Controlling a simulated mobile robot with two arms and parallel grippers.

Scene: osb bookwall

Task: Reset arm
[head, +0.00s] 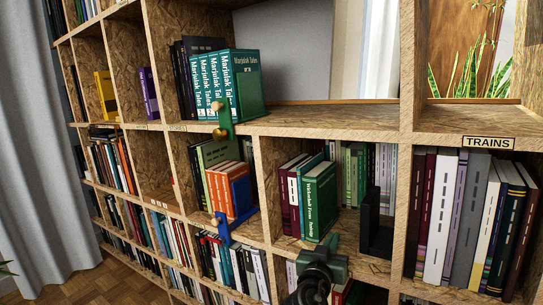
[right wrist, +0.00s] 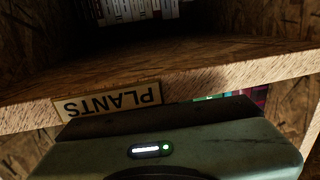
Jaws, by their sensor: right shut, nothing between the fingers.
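My right gripper (head: 334,246) is in front of the middle shelf of the bookcase, low in the head view. It is shut and empty, just below a green book (head: 320,203) and left of a black upright piece that looks like a bookend (head: 374,225). I cannot tell whether it touches the shelf. In the right wrist view its grey-green body (right wrist: 205,150) fills the bottom, close to a shelf edge with an upside-down PLANTS label (right wrist: 108,101). The fingertips are hard to make out. My left gripper is not in view.
The OSB bookcase (head: 408,125) holds books in many compartments. A TRAINS label (head: 488,142) marks the right shelf. A grey curtain (head: 30,150) hangs at far left.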

